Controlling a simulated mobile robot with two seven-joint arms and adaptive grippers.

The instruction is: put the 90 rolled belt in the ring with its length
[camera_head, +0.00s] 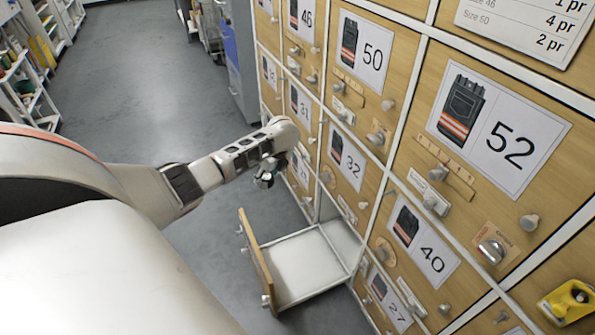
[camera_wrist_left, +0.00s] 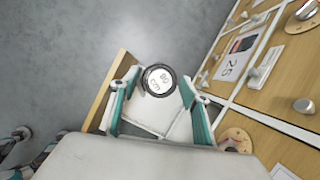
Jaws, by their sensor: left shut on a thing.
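My left gripper (camera_head: 265,178) is in front of the cabinet wall, above and behind an open drawer in the head view. In the left wrist view the gripper (camera_wrist_left: 160,84) has its teal fingers shut on a rolled belt (camera_wrist_left: 158,80), a dark roll with a white round face marked 90 cm. The label faces the wrist camera. In the head view the belt is too small and covered to make out clearly. No ring for the belt can be made out in either view. My right gripper is not in view.
The open drawer (camera_head: 305,262) has a white floor and a wooden front (camera_head: 256,262); it shows below the gripper in the left wrist view (camera_wrist_left: 150,117). Cabinet fronts with labels such as 52 (camera_head: 500,140) and protruding knobs fill the right. The grey floor (camera_head: 140,80) is clear.

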